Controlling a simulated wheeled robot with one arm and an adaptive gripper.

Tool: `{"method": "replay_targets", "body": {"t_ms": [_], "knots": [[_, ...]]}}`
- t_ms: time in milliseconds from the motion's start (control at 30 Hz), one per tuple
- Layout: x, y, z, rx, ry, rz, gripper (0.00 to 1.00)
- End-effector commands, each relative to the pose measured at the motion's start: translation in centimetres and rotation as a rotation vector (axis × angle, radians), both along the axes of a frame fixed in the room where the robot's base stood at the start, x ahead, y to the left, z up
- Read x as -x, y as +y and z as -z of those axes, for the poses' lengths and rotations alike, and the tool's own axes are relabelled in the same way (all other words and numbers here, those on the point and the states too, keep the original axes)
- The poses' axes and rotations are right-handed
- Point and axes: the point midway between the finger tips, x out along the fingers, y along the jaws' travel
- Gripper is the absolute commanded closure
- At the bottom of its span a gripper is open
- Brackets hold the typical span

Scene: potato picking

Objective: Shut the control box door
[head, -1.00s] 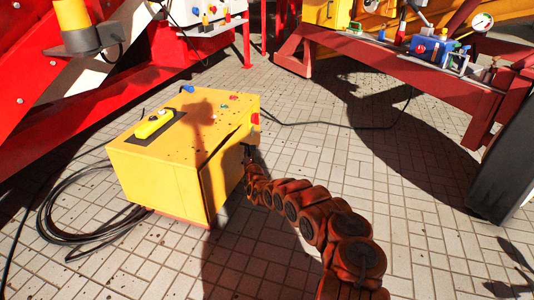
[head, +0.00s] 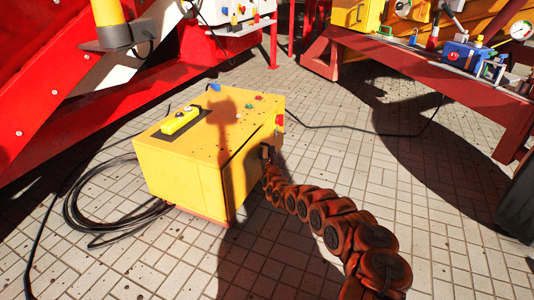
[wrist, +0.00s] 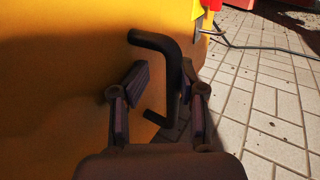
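The yellow control box (head: 178,168) stands on the paving in the head view, with its door side (head: 238,178) facing right. A thin dark line runs along the door's top edge; I cannot tell whether the door is fully shut. My gripper (head: 267,154) is at the far end of that side, small and partly hidden by my arm in the head view. In the wrist view, the black bent handle (wrist: 173,62) on the yellow panel (wrist: 60,80) stands between the fingers of my gripper (wrist: 167,82). The fingers are apart, with gaps beside the handle.
A yellow pendant (head: 180,121) and several small knobs sit on the box top. A black cable coil (head: 95,205) lies left of the box. Red machine frames (head: 455,75) stand behind and right. The paving (head: 400,220) to the right is mostly clear.

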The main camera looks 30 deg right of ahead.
Motion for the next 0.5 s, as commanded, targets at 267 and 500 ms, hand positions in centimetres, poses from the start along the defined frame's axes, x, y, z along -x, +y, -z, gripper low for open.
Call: {"method": "replay_targets", "body": {"t_ms": [267, 500], "knots": [[0.16, -0.55, -0.05, 0.000, -0.001, 0.008, 0.61], [0.81, -0.38, -0.23, -0.001, -0.004, 0.009, 0.61]]}}
